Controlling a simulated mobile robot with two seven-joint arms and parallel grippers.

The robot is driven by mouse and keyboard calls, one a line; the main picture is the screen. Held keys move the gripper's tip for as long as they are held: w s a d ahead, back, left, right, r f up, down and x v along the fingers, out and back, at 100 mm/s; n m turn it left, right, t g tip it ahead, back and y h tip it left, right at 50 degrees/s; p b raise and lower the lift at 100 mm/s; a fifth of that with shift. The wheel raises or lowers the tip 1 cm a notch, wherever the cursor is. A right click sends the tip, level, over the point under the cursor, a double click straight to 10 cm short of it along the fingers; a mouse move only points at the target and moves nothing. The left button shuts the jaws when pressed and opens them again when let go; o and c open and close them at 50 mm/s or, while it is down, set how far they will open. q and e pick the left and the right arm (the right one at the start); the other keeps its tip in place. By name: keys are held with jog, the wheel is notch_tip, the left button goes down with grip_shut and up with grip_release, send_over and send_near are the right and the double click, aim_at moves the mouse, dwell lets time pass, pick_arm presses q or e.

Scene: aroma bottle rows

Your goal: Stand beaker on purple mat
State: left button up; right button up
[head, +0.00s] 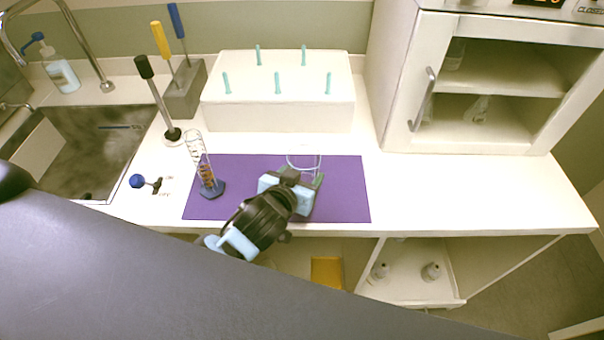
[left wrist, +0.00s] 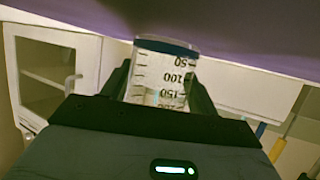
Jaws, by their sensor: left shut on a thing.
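The clear glass beaker (head: 304,161) is over the right part of the purple mat (head: 345,200) in the head view, its lower part hidden by my left gripper (head: 304,178). My left gripper is shut on it. In the left wrist view the beaker (left wrist: 163,75), with black volume marks, sits between the two fingers (left wrist: 160,88), and its base end is close to the purple surface at the top. I cannot tell whether the base touches the mat. My right gripper is not in view.
A graduated cylinder (head: 208,180) with orange-brown contents stands on the mat's left part. A white block with teal pegs (head: 278,105) is behind the mat. A sink (head: 110,150) is left, a white cabinet (head: 480,100) right. The right counter (head: 450,190) is clear.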

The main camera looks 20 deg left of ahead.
pick_arm(q)
jog(key=shift+f, duration=0.2)
jog(key=o, duration=1.1)
jog(key=shift+r, duration=0.15)
jog(key=shift+s+r, duration=0.15)
jog(key=v, duration=1.1)
jog(key=shift+s+r, duration=0.15)
jog(key=shift+s, duration=0.2)
